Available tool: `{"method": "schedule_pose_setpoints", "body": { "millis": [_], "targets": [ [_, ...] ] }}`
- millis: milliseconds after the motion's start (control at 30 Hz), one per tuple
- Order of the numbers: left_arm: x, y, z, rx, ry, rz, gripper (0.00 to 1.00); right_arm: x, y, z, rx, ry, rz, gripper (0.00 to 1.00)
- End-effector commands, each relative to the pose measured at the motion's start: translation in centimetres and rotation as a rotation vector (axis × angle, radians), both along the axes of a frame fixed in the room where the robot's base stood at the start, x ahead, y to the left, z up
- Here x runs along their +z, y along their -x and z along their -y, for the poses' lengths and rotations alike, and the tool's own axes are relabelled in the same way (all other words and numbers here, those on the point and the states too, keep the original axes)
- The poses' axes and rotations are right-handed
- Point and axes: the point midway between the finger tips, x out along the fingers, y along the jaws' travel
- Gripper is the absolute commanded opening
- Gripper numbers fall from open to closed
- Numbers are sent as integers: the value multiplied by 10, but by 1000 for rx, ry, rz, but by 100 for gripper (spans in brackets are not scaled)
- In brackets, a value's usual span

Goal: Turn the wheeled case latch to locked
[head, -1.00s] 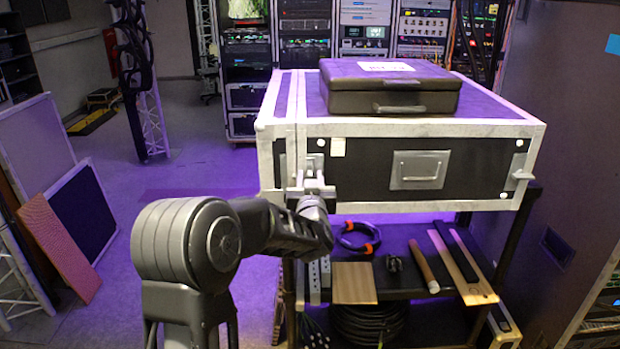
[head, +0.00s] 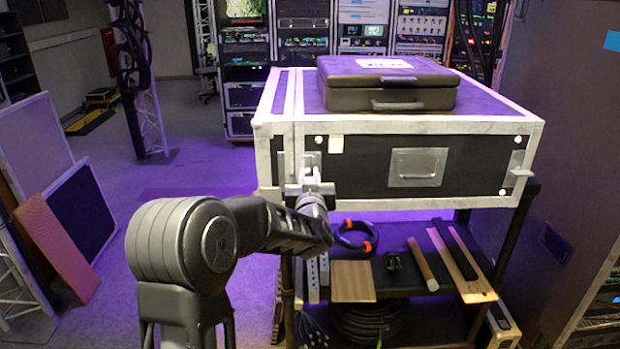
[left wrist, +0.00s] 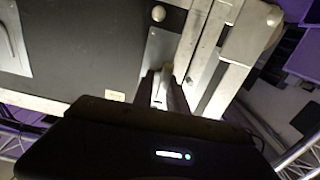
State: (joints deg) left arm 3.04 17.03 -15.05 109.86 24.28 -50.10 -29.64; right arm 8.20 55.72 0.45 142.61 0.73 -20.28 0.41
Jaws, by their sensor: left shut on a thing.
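The wheeled case (head: 365,165) is black with pale metal edging and stands on a dark cart. Its front has a metal latch plate (head: 313,158) at the left and another latch (head: 516,172) at the right. My left gripper (head: 310,182) is at the left latch, low on the front. In the left wrist view my left gripper (left wrist: 164,92) is shut on the latch's narrow handle, in front of its metal plate (left wrist: 158,50). The fingers hide much of the handle, so its exact angle is unclear. My right gripper is not in view.
A smaller dark case (head: 388,90) lies on top. A recessed pull handle (head: 417,165) is on the front. The cart shelf below holds a coiled cable (head: 357,236), a wooden block (head: 353,282) and bars. A tall grey panel (head: 570,130) stands close at the right.

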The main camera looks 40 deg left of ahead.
Motion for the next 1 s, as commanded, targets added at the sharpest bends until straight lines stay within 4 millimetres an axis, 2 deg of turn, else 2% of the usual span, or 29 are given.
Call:
{"method": "schedule_pose_setpoints", "body": {
  "millis": [33, 367, 1000],
  "targets": [
    [-4, 3, -6, 13, 12, 9, 0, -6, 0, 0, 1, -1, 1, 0],
    [-8, 5, -9, 15, 165, 129, 0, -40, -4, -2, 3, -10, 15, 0],
    [-14, 8, -12, 17, 641, 485, 0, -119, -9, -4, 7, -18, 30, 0]
  ]
}}
